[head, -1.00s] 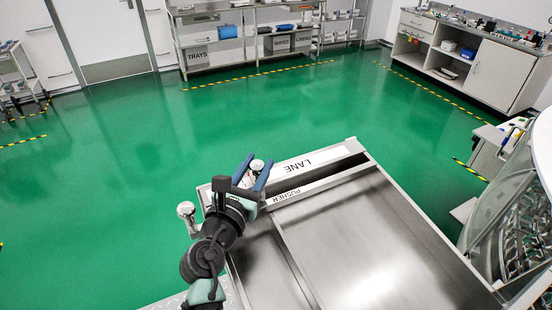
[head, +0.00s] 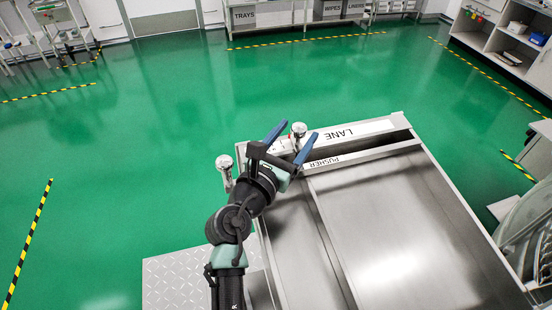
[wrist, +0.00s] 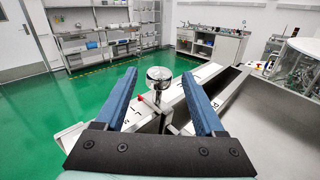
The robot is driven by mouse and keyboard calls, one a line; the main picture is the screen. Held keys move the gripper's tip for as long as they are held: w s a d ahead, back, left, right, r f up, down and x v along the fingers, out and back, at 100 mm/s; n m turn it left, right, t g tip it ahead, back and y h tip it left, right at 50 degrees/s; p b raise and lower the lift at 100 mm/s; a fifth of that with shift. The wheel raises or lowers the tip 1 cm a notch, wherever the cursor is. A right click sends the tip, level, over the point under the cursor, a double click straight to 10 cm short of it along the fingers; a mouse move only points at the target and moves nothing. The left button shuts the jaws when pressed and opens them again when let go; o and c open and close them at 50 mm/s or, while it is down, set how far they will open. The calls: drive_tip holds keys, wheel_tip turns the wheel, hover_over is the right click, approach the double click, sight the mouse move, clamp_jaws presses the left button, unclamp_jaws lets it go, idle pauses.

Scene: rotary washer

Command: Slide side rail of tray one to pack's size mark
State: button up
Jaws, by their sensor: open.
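My gripper (head: 291,144) is open at the far left corner of the metal table. Its two blue fingers stand on either side of a silver round knob on a post (head: 298,130), with gaps to both. The wrist view shows this knob (wrist: 159,77) between and slightly beyond the fingers (wrist: 160,98). A second silver knob (head: 224,163) stands to the left of my wrist. The strip marked LANE (head: 365,129) and the bar marked PUSHER (head: 370,153) run along the far edge. No tray, pack or size mark can be made out; the side rail cannot be told for sure.
The bare metal table top (head: 390,220) is clear, with a raised divider (head: 328,235) on its left part. A checkered metal plate (head: 175,280) lies at the lower left. The glassy round machine (head: 525,220) is at the right edge. Green floor (head: 190,110) is open beyond.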

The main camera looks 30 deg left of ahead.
drive_tip(key=s+b, duration=0.2)
drive_tip(key=s, duration=0.8)
drive_tip(key=shift+s, duration=0.3)
drive_tip(key=w+d+r+n+t+y+p, duration=0.2)
drive_tip(key=w+d+r+t+y+p, duration=0.15)
drive_tip(key=r, duration=0.45)
drive_tip(key=n+g+y+p, duration=0.2)
drive_tip(key=n+g+y, duration=0.3)
drive_tip(key=g+y, duration=0.1)
approach(299, 123)
drive_tip(key=shift+h, duration=0.25)
drive_tip(key=x, duration=1.2)
drive_tip(key=shift+a+f+p, duration=0.15)
drive_tip(key=shift+f+p, duration=0.1)
drive_tip(key=shift+p, duration=0.15)
clamp_jaws()
